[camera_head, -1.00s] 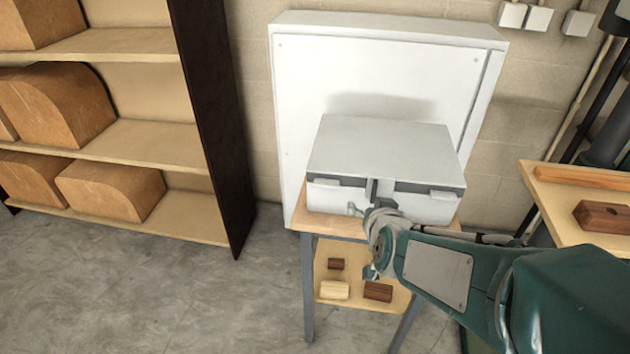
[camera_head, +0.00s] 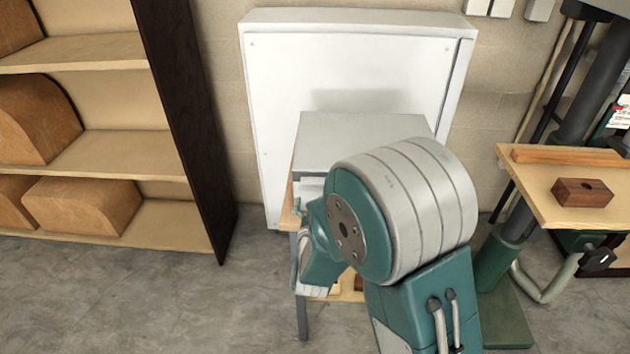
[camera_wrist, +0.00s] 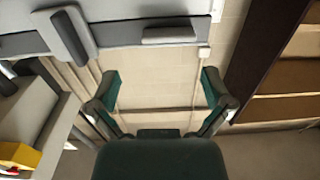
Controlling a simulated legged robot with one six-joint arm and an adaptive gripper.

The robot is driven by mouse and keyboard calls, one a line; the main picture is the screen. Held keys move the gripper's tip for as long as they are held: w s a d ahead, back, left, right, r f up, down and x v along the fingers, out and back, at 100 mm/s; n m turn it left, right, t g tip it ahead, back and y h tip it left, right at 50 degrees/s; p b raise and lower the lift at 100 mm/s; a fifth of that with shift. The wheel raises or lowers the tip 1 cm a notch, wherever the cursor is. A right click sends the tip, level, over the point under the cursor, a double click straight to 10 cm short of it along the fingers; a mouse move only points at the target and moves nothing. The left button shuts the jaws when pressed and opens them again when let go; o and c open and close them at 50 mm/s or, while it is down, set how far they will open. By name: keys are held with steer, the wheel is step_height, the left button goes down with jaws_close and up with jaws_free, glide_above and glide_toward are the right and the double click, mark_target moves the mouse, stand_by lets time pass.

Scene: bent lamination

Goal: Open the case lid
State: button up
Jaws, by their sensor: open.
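The grey case (camera_head: 365,125) stands on a small wooden-topped stand in front of a large white panel. Its lid top lies flat and looks shut; my arm hides most of its front. My gripper is largely hidden behind my arm in the head view, near the case's left front corner. In the wrist view my gripper (camera_wrist: 165,88) is open, with nothing between its two fingers. The fingers look apart from both.
The white panel (camera_head: 345,75) is close behind the case. A shelf unit (camera_head: 180,130) with brown blocks stands at left. A bench (camera_head: 560,200) with a wooden block (camera_head: 582,192) is at right. Floor is clear at front left.

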mark_target(313, 180)
steer(key=w, duration=0.2)
steer(key=w+a, duration=0.1)
steer(key=w, duration=0.3)
steer(key=shift+a+f, duration=0.1)
steer(key=shift+a, duration=0.15)
steer(key=shift+w, duration=0.35)
steer(key=shift+w+d, duration=0.35)
steer(key=shift+a, duration=0.1)
steer(key=c, duration=1)
